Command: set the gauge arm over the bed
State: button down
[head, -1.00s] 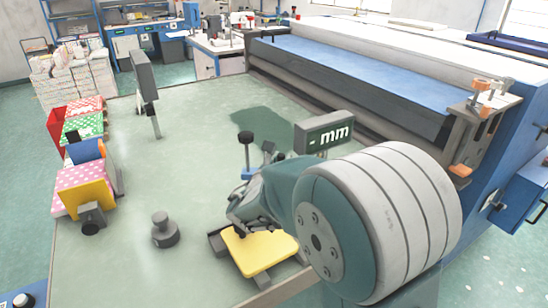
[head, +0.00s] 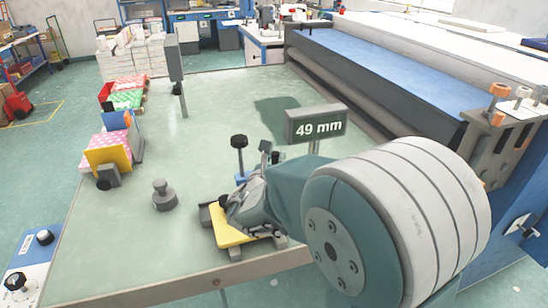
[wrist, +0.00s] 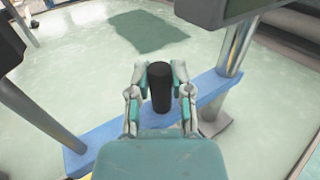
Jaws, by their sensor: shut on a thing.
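In the wrist view my gripper (wrist: 160,72) is shut around an upright black knob (wrist: 160,92) on a blue bar (wrist: 205,92), which looks like the gauge arm. The bar runs between a grey post (wrist: 38,118) at the left and a metal post (wrist: 238,50) at the right. In the head view my gripper (head: 238,203) is low over the yellow bed (head: 225,228) and covers part of it. The held knob is hidden there. The gauge display (head: 317,127) behind my gripper reads "49 mm".
A black-knobbed post (head: 239,143) stands just behind my gripper. A grey weight (head: 164,196) stands on the table (head: 205,120) to the left. Colourful packs (head: 118,128) line the left edge. A large blue-topped machine (head: 390,70) stands at the back right. The table's middle is mostly clear.

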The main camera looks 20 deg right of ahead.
dwell(0.4)
jog(key=c, duration=0.5)
grip_release()
jog(key=shift+c, duration=0.2)
jog(key=shift+s, duration=0.15)
jog(key=v, duration=1.2)
jog(key=shift+f, duration=0.15)
jog(key=s+d+f+m+g, duration=0.2)
jog(key=s+d+m+g, duration=0.9)
jog(key=m, duration=0.5)
jog(key=s+a+r+m+t+y, duration=0.1)
jog(key=s+a+m+y, duration=0.5)
jog(key=m, duration=0.7)
jog(key=a+y, duration=0.2)
jog(key=y, duration=0.1)
jog(key=shift+s+a+r+t+y, duration=0.2)
jog(key=shift+s+a+t+y, duration=0.1)
jog(key=shift+s+a+y, duration=0.1)
